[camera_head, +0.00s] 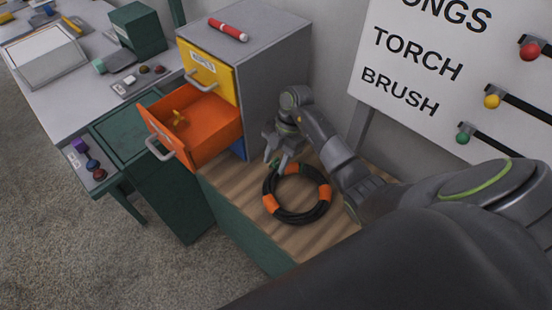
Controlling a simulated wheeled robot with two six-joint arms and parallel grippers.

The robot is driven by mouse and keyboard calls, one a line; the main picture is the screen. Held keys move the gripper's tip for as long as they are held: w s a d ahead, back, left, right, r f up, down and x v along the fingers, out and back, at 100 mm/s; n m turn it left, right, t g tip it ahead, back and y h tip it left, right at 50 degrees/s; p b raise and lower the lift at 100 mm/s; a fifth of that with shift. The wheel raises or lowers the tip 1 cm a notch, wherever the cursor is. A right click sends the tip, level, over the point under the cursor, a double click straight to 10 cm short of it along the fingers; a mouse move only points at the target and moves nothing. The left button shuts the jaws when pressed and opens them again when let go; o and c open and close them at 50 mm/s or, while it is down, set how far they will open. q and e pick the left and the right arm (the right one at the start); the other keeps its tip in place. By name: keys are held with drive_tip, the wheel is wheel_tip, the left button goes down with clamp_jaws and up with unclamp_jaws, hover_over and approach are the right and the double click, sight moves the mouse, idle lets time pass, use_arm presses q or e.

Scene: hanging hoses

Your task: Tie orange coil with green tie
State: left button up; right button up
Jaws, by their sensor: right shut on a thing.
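The orange coil (325,192) is a black hose loop with orange bands, lying flat on the wooden top of a low bench. My right gripper (279,161) is at the coil's upper left edge, pointing down. It is shut on a small green piece, which looks like the green tie (275,162). The fingers hide most of it, and I cannot tell whether it goes around the hose. My left gripper is not in view.
A grey cabinet (275,75) stands behind, with a red cylinder (228,29) on top. The bench top (235,190) is bare left of the coil.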

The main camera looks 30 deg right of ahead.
drive_tip(key=shift+f, duration=0.2)
drive_tip(key=shift+f+b, duration=0.75)
drive_tip(key=shift+f, duration=0.15)
drive_tip(key=shift+f+b, duration=0.5)
drive_tip(key=shift+f, duration=0.15)
idle(0.5)
drive_tip(key=o, duration=1.1)
drive_tip(key=shift+c, duration=0.2)
drive_tip(key=b+v, duration=0.1)
drive_tip(key=v, duration=0.4)
drive_tip(key=shift+w, duration=0.15)
drive_tip(key=p+v, duration=0.8)
drive_tip(key=v, duration=0.4)
drive_tip(key=shift+r+p, duration=0.3)
